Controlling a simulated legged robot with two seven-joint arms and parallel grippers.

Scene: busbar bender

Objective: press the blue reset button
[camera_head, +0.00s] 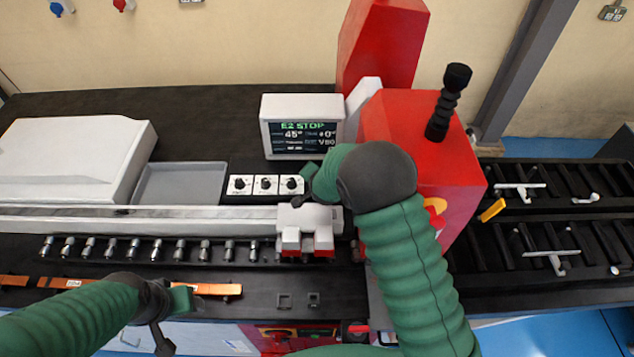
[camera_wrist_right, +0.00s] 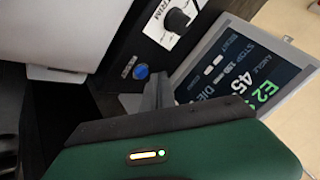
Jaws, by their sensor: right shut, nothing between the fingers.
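The blue reset button (camera_wrist_right: 140,72) is a small round cap on the dark panel in the right wrist view, just below a black knob on a white plate (camera_wrist_right: 175,22). In the head view I cannot make it out; my right arm covers part of that area. My right gripper (camera_wrist_right: 156,92) is shut and empty, its grey fingertips beside the button, apart from it in the picture. In the head view the right gripper (camera_head: 308,178) is by the right end of the knob row. My left gripper (camera_head: 163,338) hangs low at the left; its opening is unclear.
A display (camera_head: 303,126) reading "E2 STOP" stands behind the knobs (camera_head: 265,185). The red machine body (camera_head: 420,140) with a black lever (camera_head: 449,102) is right of my right arm. A white clamp block (camera_head: 305,230) and an orange bar (camera_head: 210,289) lie in front.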

